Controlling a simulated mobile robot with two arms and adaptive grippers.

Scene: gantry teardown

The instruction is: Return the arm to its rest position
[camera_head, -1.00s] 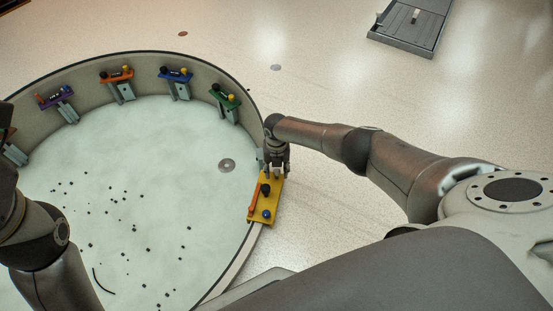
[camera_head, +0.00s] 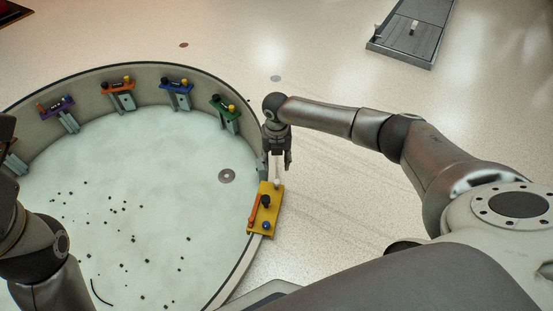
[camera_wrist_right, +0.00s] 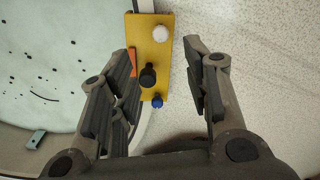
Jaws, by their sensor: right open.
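My right arm reaches in from the right in the head view. Its gripper (camera_head: 277,164) points down, just above the far end of a yellow plate (camera_head: 273,190) on the rim of the round basin. The right wrist view shows the gripper (camera_wrist_right: 165,75) open, its fingers spread on either side of the yellow plate (camera_wrist_right: 150,55) with nothing held. The plate carries a white knob (camera_wrist_right: 161,34), a black knob (camera_wrist_right: 148,76), a blue knob (camera_wrist_right: 157,102) and an orange bar (camera_wrist_right: 132,62). My left arm shows at the lower left; its gripper is out of view.
The round basin (camera_head: 150,200) has a pale floor with many dark specks. Purple (camera_head: 57,106), orange (camera_head: 117,88), blue (camera_head: 176,87) and green (camera_head: 224,107) stations line its far wall. A grey tray (camera_head: 410,30) lies at the upper right.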

